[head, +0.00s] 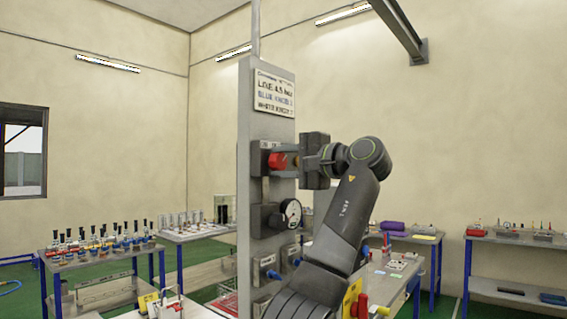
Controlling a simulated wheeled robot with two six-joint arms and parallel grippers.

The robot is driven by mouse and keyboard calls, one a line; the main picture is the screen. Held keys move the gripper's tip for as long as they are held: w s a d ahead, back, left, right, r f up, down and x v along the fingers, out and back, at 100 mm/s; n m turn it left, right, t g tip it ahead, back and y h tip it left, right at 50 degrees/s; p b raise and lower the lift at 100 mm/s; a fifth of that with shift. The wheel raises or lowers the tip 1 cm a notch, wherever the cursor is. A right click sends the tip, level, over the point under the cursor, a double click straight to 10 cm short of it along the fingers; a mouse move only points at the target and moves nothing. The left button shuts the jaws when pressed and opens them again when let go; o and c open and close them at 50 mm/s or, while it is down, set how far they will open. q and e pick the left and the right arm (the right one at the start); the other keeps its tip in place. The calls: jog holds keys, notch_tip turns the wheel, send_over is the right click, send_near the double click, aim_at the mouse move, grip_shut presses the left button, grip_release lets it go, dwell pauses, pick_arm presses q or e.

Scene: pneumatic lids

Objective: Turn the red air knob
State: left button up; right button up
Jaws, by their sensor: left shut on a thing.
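The red air knob (277,161) sticks out from the upper part of a grey upright panel (251,120). My left gripper (285,160) reaches it from the right, with its fingers shut on the knob. The gripper hides the knob's right side, and its exact turn angle cannot be told. My right gripper is not in view.
A round gauge (292,212) sits below the knob, with blue knobs (266,260) lower down. A sign (274,92) hangs above. A yellow and red fitting (352,298) stands at the lower right. Benches with parts, such as the left bench (98,257), line the room.

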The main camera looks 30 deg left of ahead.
pick_arm(q)
jog(key=o, duration=1)
jog(key=d+b, duration=0.1)
jog(key=d, duration=0.4)
jog(key=s+d+b, duration=0.1)
jog(key=d, duration=0.5)
jog(key=d+b, duration=0.1)
jog(key=d, duration=0.5)
jog(key=shift+s+d, duration=0.15)
jog(key=shift+d, duration=0.05)
